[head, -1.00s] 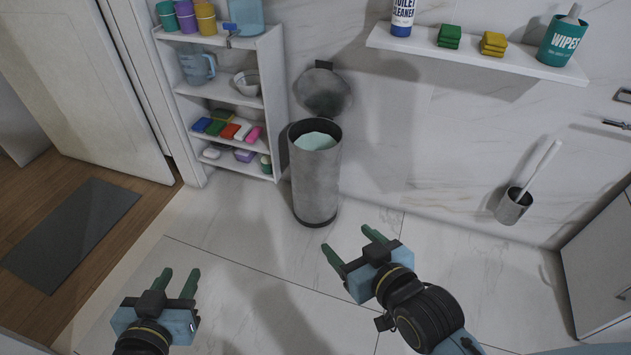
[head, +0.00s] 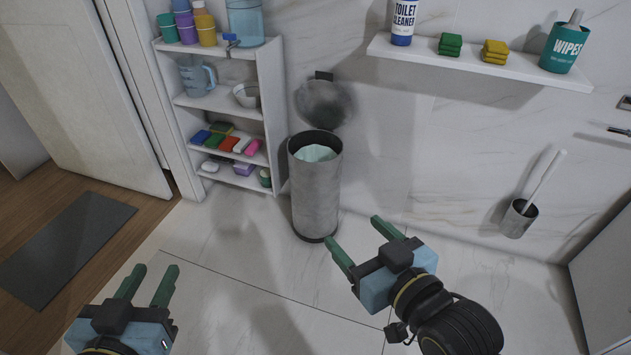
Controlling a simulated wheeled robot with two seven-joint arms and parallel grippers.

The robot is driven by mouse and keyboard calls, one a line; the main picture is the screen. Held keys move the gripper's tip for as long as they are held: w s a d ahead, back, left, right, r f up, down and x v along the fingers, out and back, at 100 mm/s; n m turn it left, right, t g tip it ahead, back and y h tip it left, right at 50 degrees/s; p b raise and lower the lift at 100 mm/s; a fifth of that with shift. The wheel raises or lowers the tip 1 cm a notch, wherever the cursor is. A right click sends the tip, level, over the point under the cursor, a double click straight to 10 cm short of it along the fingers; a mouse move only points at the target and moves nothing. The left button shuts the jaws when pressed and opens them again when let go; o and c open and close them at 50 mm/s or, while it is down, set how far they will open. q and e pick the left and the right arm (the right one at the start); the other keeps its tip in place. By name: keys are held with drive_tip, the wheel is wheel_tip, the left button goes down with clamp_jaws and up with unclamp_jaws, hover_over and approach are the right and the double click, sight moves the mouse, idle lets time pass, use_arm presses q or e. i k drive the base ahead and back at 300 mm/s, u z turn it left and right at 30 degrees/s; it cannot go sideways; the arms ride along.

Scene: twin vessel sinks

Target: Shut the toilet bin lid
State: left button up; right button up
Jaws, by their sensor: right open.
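The toilet bin (head: 316,195) is a tall grey cylinder standing on the floor by the wall. Its round lid (head: 323,104) is raised, standing open behind the rim near the wall. A pale green liner (head: 315,153) shows inside the open top. My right gripper (head: 356,237) is open and empty, in front of the bin and to its lower right, apart from it in the picture. My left gripper (head: 148,284) is open and empty at the lower left, well away from the bin.
A white shelf unit (head: 272,100) with cups, a jug and sponges stands just left of the bin. A wall shelf (head: 480,64) holds a cleaner bottle and wipes. A toilet brush holder (head: 518,218) hangs at right. The floor before the bin is clear.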

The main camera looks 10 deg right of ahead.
sight(322, 101)
drive_tip(key=k, duration=0.65)
drive_tip(key=z, duration=1)
drive_tip(key=i, duration=2.25)
drive_tip(key=u, duration=1.25)
drive_tip(key=i, duration=0.3)
drive_tip(key=u, duration=0.35)
